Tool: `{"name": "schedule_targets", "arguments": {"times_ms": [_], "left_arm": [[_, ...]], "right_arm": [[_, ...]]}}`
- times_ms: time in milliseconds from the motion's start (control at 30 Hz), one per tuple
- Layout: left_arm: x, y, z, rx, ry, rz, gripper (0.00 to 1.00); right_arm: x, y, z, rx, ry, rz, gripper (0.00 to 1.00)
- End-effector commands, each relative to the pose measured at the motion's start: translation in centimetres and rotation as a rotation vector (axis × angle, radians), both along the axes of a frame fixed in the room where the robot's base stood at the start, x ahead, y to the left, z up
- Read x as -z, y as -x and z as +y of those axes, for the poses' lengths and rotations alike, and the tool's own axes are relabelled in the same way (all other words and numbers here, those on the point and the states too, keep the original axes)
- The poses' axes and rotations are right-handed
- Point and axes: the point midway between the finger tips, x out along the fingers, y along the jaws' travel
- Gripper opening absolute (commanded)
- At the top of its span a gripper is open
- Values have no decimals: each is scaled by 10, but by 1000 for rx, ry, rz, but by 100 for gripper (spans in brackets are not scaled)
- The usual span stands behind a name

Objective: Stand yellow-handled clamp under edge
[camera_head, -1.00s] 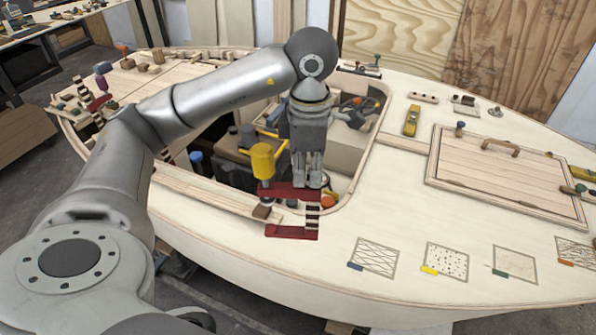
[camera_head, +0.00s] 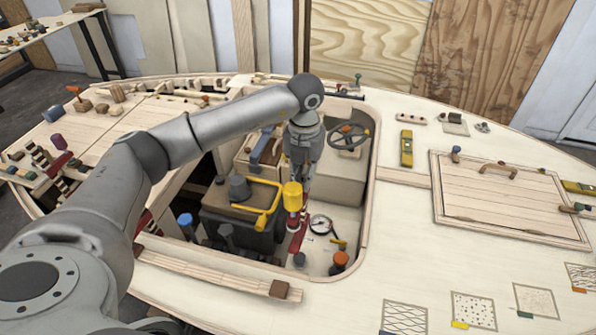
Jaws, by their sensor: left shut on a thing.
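The yellow-handled clamp has a yellow handle (camera_head: 292,195) and a red body (camera_head: 299,236). It is inside the cockpit opening, handle up, with the red part hanging below. My left gripper (camera_head: 300,181) points down into the opening just behind the handle and is shut on the clamp; the exact grip is partly hidden by the handle. The near edge strip (camera_head: 215,273) of the opening lies closer to me, apart from the clamp. My right gripper is out of view.
In the cockpit are an engine with a yellow bar (camera_head: 262,218), a round gauge (camera_head: 320,224), an orange-capped item (camera_head: 340,260) and a steering wheel (camera_head: 349,135). Another red clamp with a purple handle (camera_head: 58,142) is at the left. The deck at right holds a hatch (camera_head: 510,205).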

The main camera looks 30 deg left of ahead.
Motion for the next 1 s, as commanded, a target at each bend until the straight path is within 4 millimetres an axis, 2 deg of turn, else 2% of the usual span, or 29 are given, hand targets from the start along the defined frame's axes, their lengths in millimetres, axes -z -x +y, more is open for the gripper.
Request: {"name": "schedule_targets", "arguments": {"times_ms": [100, 267, 1000], "left_arm": [[2, -3, 0, -30, 2, -1, 0], [16, -3, 0, -37, 1, 0, 0], [118, -2, 0, -34, 1, 0, 0]], "right_arm": [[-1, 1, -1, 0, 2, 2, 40], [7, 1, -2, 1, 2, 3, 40], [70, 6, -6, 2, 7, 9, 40]]}}
